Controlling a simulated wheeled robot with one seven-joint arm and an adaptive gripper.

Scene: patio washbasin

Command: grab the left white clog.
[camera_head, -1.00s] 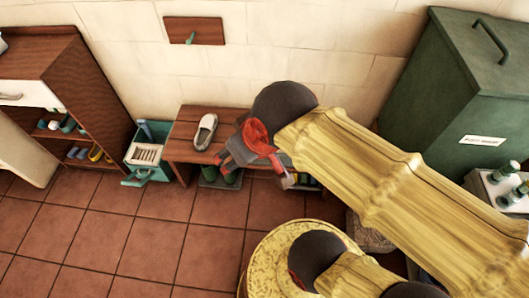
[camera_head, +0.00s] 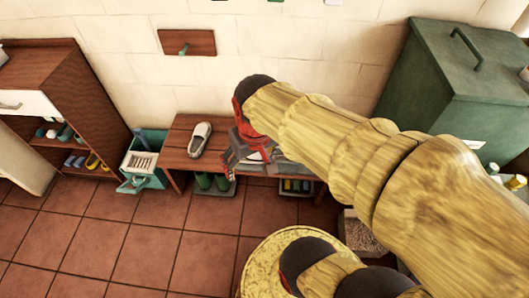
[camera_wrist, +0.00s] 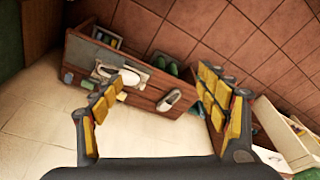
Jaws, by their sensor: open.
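The left white clog (camera_head: 199,139) lies on the wooden bench (camera_head: 180,148), left of my gripper (camera_head: 238,158). It also shows in the wrist view (camera_wrist: 170,100), between the fingers and apart from them. Another white shoe shows in the wrist view (camera_wrist: 128,76), near the left finger, on a pale mat or tray on the bench. In the head view it is mostly hidden behind my gripper. My gripper is open and empty, and its two fingers stand wide apart in the wrist view (camera_wrist: 160,88). Its height above the bench is hard to tell.
Green boots (camera_head: 213,182) stand beneath the bench. A teal bin (camera_head: 147,165) stands at its left end, beside a brown shelf (camera_head: 90,105). A large green box (camera_head: 440,85) is at the right. The tiled floor in front is mostly clear.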

